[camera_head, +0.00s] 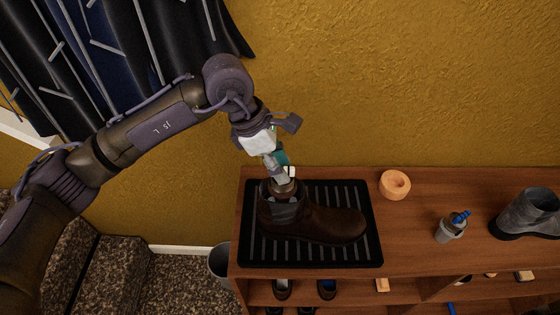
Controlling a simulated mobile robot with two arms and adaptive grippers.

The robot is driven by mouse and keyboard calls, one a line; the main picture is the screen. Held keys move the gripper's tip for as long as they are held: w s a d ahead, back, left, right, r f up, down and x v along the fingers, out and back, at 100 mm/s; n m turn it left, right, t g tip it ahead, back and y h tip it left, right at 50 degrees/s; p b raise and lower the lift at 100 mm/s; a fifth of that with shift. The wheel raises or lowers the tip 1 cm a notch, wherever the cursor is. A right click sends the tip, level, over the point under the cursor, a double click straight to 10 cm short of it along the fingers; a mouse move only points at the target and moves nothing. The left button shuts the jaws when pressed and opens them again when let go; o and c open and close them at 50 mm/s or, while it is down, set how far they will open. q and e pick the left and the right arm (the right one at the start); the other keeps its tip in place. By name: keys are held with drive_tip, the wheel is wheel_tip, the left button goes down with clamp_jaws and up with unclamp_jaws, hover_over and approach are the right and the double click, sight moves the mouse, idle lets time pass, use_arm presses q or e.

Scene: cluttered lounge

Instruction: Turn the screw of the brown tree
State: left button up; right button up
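A dark brown ankle boot (325,222) stands on a black ribbed tray (368,250) on the wooden shelf top, its toe to the right. A grey panel shows on its side. My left gripper (285,182) reaches down from above to the boot's opening, at its left end. Its fingertips are small and partly hidden at the boot's collar, so I cannot tell whether they are open or shut. A brown tree and its screw cannot be made out; the gripper and collar cover the boot's inside. My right gripper is not in view.
On the wooden shelf (410,255) stand an orange ring-shaped object (395,184), a grey bottle with a blue top (452,227) and a grey boot (528,214). Shoes sit in the compartments below. A yellow wall (400,80) rises behind. A grey bin (219,263) stands at the left.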

use_arm(q)
drive_tip(key=shift+c, duration=0.3)
clamp_jaws()
drive_tip(key=m+b, duration=0.1)
drive_tip(key=b, duration=0.1)
drive_tip(key=m+g+b, duration=0.1)
drive_tip(key=b, duration=0.2)
drive_tip(key=shift+w+f+m, duration=0.15)
drive_tip(key=shift+f+m, duration=0.2)
drive_tip(key=shift+m, duration=0.05)
drive_tip(key=shift+r+m+g+b, duration=0.25)
drive_tip(key=shift+m+g+b, duration=0.05)
drive_tip(key=shift+m+b, duration=0.35)
drive_tip(key=shift+r, duration=0.1)
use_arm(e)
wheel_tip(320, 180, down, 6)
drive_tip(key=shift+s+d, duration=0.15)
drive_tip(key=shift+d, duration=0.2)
use_arm(q)
drive_tip(key=shift+o, duration=0.3)
unclamp_jaws()
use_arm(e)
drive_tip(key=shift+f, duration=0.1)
